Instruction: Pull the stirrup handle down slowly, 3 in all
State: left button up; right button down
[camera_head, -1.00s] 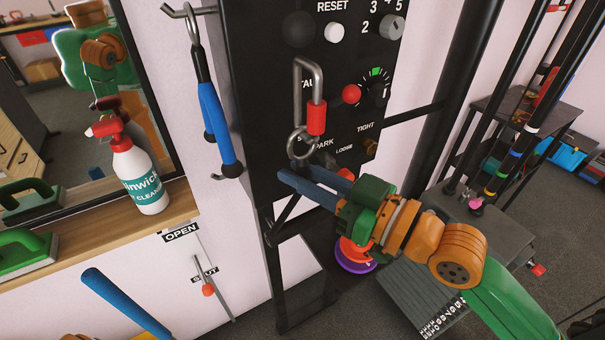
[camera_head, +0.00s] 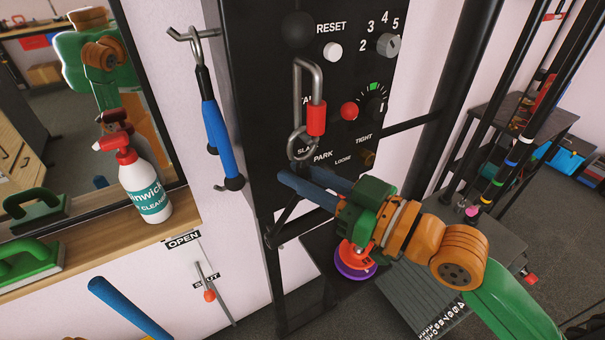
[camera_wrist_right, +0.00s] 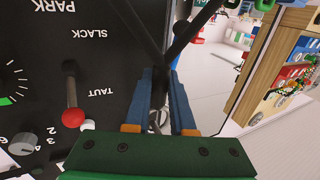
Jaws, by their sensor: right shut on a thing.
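The black stirrup handle (camera_head: 286,219) hangs in front of the black panel in the head view, below a steel ring and a carabiner (camera_head: 308,78) with a red sleeve (camera_head: 316,119). My right gripper (camera_head: 297,182) is shut on the stirrup near its top, just under the ring. Its blue fingers hide part of the handle. In the right wrist view, the blue fingers (camera_wrist_right: 160,112) are close around it, and its dark bars (camera_wrist_right: 185,38) spread away beyond them. The exact contact is partly hidden.
The panel (camera_head: 262,100) carries a red knob (camera_head: 349,111), a white button (camera_head: 333,52) and the labels TAUT, SLACK and PARK. A spray bottle (camera_head: 152,190) stands on the left shelf. Dark posts rise at right.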

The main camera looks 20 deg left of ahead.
aim_at(302, 139)
jog(key=shift+r+p, duration=0.7)
jog(key=shift+r, duration=0.2)
jog(key=shift+r+p, duration=1.05)
jog(key=shift+r, duration=0.15)
jog(key=shift+r+p, duration=0.6)
jog(key=shift+r, duration=0.05)
jog(key=shift+f, duration=0.25)
jog(key=shift+f+b, duration=1.15)
jog(key=shift+b, duration=0.1)
